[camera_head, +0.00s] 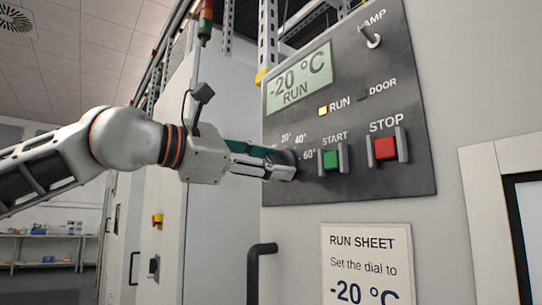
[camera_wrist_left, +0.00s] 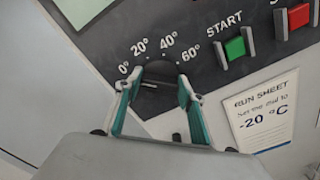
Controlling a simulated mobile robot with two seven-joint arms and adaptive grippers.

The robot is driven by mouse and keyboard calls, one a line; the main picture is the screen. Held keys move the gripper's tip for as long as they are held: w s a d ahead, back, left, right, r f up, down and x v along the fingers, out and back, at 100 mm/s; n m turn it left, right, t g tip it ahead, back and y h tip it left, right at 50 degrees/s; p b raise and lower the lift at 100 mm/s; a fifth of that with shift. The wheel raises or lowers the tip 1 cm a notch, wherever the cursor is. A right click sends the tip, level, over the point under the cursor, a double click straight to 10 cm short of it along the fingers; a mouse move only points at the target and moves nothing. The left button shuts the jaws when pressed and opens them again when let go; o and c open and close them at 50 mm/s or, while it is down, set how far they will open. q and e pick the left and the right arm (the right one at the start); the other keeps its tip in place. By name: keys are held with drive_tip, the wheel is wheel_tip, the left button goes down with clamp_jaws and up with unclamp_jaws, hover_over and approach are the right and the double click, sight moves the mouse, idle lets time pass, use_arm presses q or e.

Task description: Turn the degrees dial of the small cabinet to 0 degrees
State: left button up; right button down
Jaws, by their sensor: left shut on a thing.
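The degrees dial (camera_wrist_left: 160,72) is a dark round knob on the dark grey control panel (camera_head: 385,100), under a printed scale with 0°, 20°, 40° and 60° marks. My left gripper (camera_head: 284,166) reaches in from the left and is shut on the dial. In the left wrist view its teal fingers (camera_wrist_left: 160,88) stand on either side of the knob. The fingers hide most of the dial in the head view, and I cannot tell where its pointer stands. The display (camera_head: 299,78) reads -20 °C RUN. My right gripper is not in view.
Right of the dial are a green START button (camera_head: 331,160) and a red STOP button (camera_head: 385,148), both between guards. A LAMP switch (camera_head: 371,38) is above. The run sheet (camera_head: 368,262) below says to set the dial to -20 °C. A black handle (camera_head: 256,270) juts out lower left.

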use_arm(q)
drive_tip(key=shift+m, duration=0.6)
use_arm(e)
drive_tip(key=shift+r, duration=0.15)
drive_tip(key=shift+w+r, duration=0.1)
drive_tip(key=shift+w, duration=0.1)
use_arm(q)
drive_tip(key=o, duration=1.1)
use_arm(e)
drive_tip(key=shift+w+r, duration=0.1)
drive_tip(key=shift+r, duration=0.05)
use_arm(q)
drive_tip(key=shift+o, duration=0.2)
drive_tip(key=shift+s, duration=0.1)
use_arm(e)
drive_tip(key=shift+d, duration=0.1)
use_arm(q)
drive_tip(key=v, duration=1.2)
